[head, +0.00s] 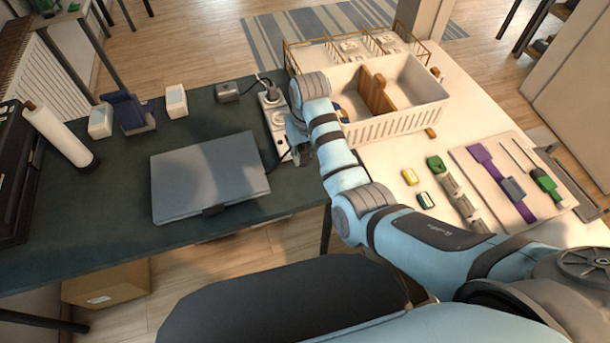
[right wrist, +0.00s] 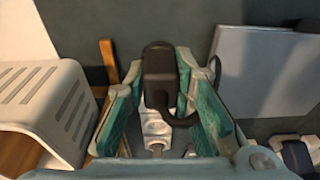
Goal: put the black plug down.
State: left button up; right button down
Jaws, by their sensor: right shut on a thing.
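My right gripper (head: 298,148) is at the right edge of the dark table, beside the near end of the white power strip (head: 271,111). In the right wrist view my gripper (right wrist: 163,88) has its teal fingers on both sides of the black plug (right wrist: 159,68), shut on it. The plug's black cable (right wrist: 213,95) loops out to the right there. The power strip (right wrist: 155,130) shows between the fingers, beyond the plug. I cannot tell whether the plug touches anything below. In the head view the plug is largely hidden by my gripper. My left gripper is not in view.
A closed grey laptop (head: 208,176) lies left of the strip. Another black plug (head: 264,86) stands at the strip's far end, near a small grey box (head: 228,91). A white slotted crate (head: 395,127) stands close right of my gripper.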

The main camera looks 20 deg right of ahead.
jog(key=f+b, duration=0.2)
jog(key=f, duration=0.9)
jog(key=shift+w, duration=0.2)
jog(key=shift+a+b, duration=0.1)
jog(key=shift+b, duration=0.2)
jog(key=shift+f, duration=0.2)
jog(key=c, duration=1.4)
grip_release()
jog(key=shift+o, duration=0.2)
jog(key=shift+r, duration=0.1)
jog(key=r+p, duration=0.1)
jog(key=r, duration=0.3)
jog(key=s+r+p, duration=0.1)
jog(key=r, duration=0.3)
jog(key=r+p, duration=0.2)
jog(key=r, duration=0.2)
jog(key=shift+s+r, duration=0.1)
jog(key=shift+s, duration=0.3)
jog(key=shift+d, duration=0.2)
